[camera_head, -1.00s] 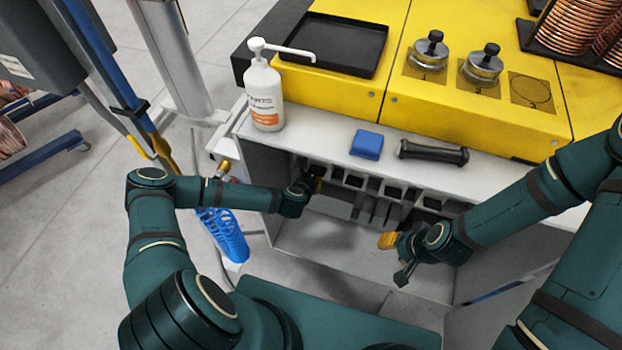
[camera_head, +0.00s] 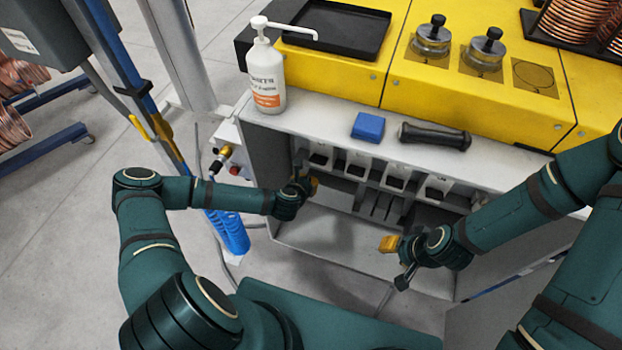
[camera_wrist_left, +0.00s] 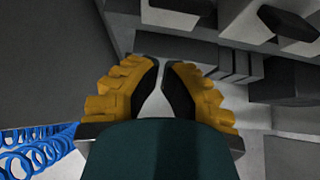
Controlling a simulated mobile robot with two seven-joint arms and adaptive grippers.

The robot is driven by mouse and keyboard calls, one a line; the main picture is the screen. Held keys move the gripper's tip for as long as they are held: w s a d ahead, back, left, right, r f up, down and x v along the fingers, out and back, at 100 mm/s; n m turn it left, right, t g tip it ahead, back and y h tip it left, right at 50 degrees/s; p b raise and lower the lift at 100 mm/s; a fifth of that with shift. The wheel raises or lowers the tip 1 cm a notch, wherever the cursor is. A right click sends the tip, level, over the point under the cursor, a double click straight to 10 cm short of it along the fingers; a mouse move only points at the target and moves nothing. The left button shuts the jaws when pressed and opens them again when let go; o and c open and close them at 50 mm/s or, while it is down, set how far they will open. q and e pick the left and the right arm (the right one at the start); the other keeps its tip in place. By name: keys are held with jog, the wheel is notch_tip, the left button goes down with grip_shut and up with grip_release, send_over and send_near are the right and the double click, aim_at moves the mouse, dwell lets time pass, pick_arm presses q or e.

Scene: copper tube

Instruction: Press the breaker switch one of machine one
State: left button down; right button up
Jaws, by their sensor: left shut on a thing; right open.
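A row of breaker switches with black levers sits inside the open grey cabinet. The leftmost breaker (camera_head: 320,159) is just above my left gripper (camera_head: 312,186), with a visible gap in the head view. In the left wrist view, my left gripper's yellow-backed fingers (camera_wrist_left: 160,72) are drawn close together; what they bear on cannot be made out. A pale breaker housing (camera_wrist_left: 174,17) and a black switch lever (camera_wrist_left: 286,21) show above and to the right of the fingers. My right gripper (camera_head: 395,262) is open and empty in front of the cabinet's right part.
A white pump bottle (camera_head: 266,78), a blue block (camera_head: 368,127) and a black handle-shaped object (camera_head: 434,135) are on the ledge above the cabinet. Blue coiled hose (camera_head: 232,232) hangs left of the cabinet. The cabinet's lower space (camera_head: 330,237) looks clear.

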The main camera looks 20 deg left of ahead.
pick_arm(q)
jog(key=shift+w+r+v, duration=0.1)
jog(key=shift+r+v, duration=0.05)
jog(key=shift+v, duration=1.25)
jog(key=shift+w+r+v, duration=0.1)
jog(key=shift+r+v, duration=0.05)
jog(key=shift+v, duration=1.25)
jog(key=s+d+f+m+g+h+b, duration=0.3)
jog(key=s+d+m, duration=0.55)
jog(key=m, duration=0.85)
jog(key=s+r+m+g+b, duration=0.1)
jog(key=s+r+m+g, duration=0.2)
jog(key=m, duration=1.3)
jog(key=s+g, duration=0.2)
jog(key=s, duration=0.1)
jog(key=shift+r+m+g, duration=0.15)
jog(key=shift+m+g, duration=0.15)
jog(key=shift+s, duration=0.1)
